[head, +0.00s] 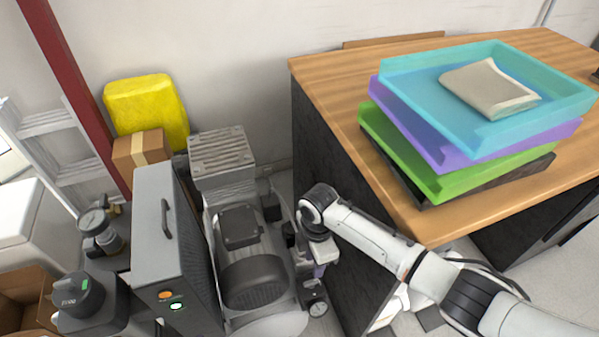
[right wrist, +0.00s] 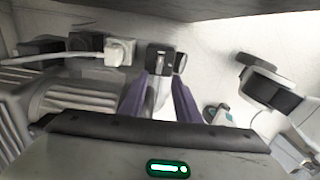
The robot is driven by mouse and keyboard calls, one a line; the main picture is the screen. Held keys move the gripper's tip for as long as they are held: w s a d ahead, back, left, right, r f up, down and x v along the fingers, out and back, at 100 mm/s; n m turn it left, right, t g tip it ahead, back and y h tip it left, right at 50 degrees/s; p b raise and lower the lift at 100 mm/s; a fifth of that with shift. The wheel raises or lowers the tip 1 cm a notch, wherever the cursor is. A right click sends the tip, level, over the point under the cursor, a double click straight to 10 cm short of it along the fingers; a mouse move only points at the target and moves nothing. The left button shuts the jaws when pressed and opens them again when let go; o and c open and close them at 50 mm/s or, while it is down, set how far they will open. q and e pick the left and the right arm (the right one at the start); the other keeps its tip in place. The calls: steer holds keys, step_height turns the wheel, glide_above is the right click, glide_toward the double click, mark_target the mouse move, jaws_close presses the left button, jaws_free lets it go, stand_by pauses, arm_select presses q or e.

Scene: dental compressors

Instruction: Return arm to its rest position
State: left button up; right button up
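My right arm reaches in from the lower right in the head view, beside the desk. Its wrist is bent so that the right gripper (head: 318,270) points down into the narrow gap between the desk and the grey compressor (head: 240,240). In the right wrist view the two purple-grey fingers of the right gripper (right wrist: 160,88) stand apart, with a visible gap. A dark block and a pale part show between and beyond the fingers. I see nothing clearly held. My left gripper is not in the head view.
The wooden desk (head: 440,225) with stacked trays (head: 435,185) stands right of the gripper, its dark side close to the arm. A grey cabinet with a handle (head: 170,235) stands left of the compressor. Boxes (head: 142,150) and a yellow container (head: 145,103) are behind.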

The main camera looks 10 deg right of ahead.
steer(key=s+a+r+m+t+y, duration=0.1)
steer(key=s+a+r+m+y, duration=0.15)
steer(key=s+m, duration=0.65)
steer(key=s+d+r+m+t+h, duration=0.1)
steer(key=s+d+r+m, duration=0.4)
steer(key=s+d, duration=0.2)
steer(key=s+d+r+m+t+h, duration=0.1)
steer(key=s+d+r+m+t, duration=0.1)
steer(key=s+d+r+m, duration=0.45)
steer(key=w+a+f+n+t+y, duration=0.1)
steer(key=w+a+f+t, duration=0.1)
steer(key=f, duration=0.4)
steer(key=w+a+f+n+t+y, duration=0.1)
steer(key=w+a+f+t, duration=0.1)
steer(key=f, duration=0.4)
steer(key=shift+w+a+t+p, duration=0.3)
steer(key=shift+w+a+p, duration=0.2)
steer(key=shift+a, duration=0.2)
